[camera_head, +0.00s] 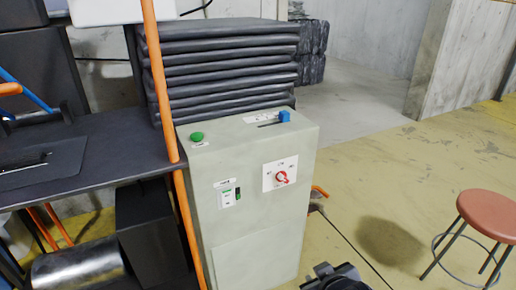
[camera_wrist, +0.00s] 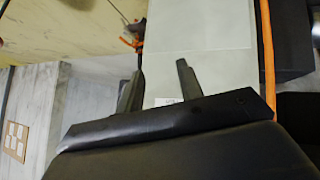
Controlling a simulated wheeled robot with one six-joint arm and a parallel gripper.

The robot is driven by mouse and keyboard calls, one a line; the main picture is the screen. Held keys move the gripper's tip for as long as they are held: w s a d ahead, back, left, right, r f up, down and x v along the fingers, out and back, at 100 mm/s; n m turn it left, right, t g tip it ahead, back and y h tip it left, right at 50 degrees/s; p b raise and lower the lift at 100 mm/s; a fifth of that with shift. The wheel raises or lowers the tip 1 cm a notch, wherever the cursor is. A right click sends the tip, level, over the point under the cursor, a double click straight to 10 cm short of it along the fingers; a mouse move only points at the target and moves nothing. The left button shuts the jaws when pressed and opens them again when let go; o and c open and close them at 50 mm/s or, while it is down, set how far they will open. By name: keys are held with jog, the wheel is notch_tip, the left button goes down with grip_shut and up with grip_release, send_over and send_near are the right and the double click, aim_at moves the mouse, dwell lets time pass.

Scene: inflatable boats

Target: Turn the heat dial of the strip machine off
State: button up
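The strip machine is a pale grey-green cabinet (camera_head: 235,215) in the head view. A red dial (camera_head: 281,177) sits on a white plate on its front; its labels are too small to read, and I cannot tell its setting. My gripper (camera_wrist: 159,75) shows two dark fingers spread apart with nothing between them in the wrist view. The pale cabinet (camera_wrist: 205,25) shows beyond the fingers, but the red dial is not visible there. In the head view, a dark part of my arm (camera_head: 335,278) is at the bottom edge, below and right of the dial, apart from the cabinet.
A green button (camera_head: 196,137) and a blue slider knob (camera_head: 284,116) are on the cabinet top. A small switch panel (camera_head: 229,193) is left of the dial. An orange hose (camera_head: 160,85) runs along the cabinet's left. A red stool (camera_head: 488,214) stands right; yellow floor between is clear.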

jog(key=w+r+n+t+y, duration=0.2)
jog(key=w+r+n+t, duration=0.15)
jog(key=w, duration=0.75)
jog(key=n+t+y, duration=0.4)
jog(key=n+y, duration=0.2)
send_near(285, 181)
jog(key=x, duration=0.8)
jog(key=shift+w+a, duration=0.15)
jog(key=shift+w, duration=0.25)
grip_shut()
